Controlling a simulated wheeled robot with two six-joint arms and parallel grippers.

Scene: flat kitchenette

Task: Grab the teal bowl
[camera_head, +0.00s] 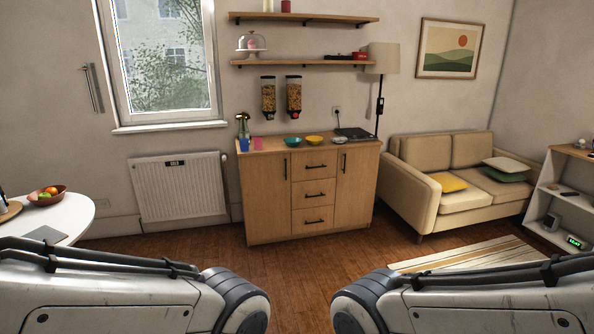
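The teal bowl (292,142) sits on top of the wooden cabinet (267,195) across the room, left of a yellow bowl (314,140). It looks upright and is far from both of my arms. Only the upper parts of my two arms show, at the bottom left and bottom right. Neither gripper is in view.
Near the bowl stand a blue cup (244,145), a pink item (257,144), a small pale bowl (339,141) and a dark flat appliance (353,134). A white round table (75,217) is at left, a sofa (425,190) at right. Wooden floor (310,265) before the cabinet is clear.

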